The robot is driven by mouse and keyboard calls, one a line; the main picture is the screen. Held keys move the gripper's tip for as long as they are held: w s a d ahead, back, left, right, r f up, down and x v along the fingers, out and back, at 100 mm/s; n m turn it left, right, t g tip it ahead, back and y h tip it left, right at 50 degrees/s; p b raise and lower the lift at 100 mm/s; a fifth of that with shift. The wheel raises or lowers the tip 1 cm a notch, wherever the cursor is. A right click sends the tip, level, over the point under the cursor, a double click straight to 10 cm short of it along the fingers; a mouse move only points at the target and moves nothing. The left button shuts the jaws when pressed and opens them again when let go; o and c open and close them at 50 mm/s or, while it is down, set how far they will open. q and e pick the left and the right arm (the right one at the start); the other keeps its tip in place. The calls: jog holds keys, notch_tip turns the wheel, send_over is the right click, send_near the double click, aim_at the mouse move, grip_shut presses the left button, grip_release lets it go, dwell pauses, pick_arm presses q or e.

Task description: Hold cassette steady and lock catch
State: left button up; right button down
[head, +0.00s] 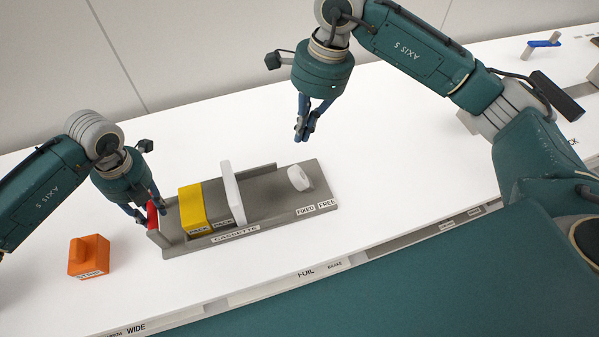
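The grey cassette (265,215) lies on the white table, with a yellow block marked PACK (193,208) and an upright white plate (232,192) in it. A white rounded catch (300,178) sits at its right end, near the labels FIXED and FREE. A red handle (152,216) stands at its left end. My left gripper (146,212) is at the red handle, with its fingers on either side of it and apparently closed on it. My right gripper (303,137) points down above and behind the catch, clear of it, with its fingertips close together and nothing visible between them.
An orange block (89,256) with a label stands left of the cassette. A blue-handled part (543,43) lies at the far right back. Labelled strips, including FOIL and WIDE, run along the front edge. The table (400,140) right of the cassette is clear.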

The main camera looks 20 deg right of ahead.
pick_arm(q)
jog(key=o, duration=0.3)
jog(key=shift+w+r, duration=0.1)
jog(key=shift+r, duration=0.05)
jog(key=shift+s+a+f, duration=0.2)
jog(key=shift+s+f, duration=0.1)
jog(key=shift+f, duration=0.1)
notch_tip(320, 180, up, 12)
jog(key=d, duration=0.1)
jog(key=shift+w+d+r, duration=0.15)
jog(key=shift+w+r, duration=0.05)
jog(key=shift+r, duration=0.05)
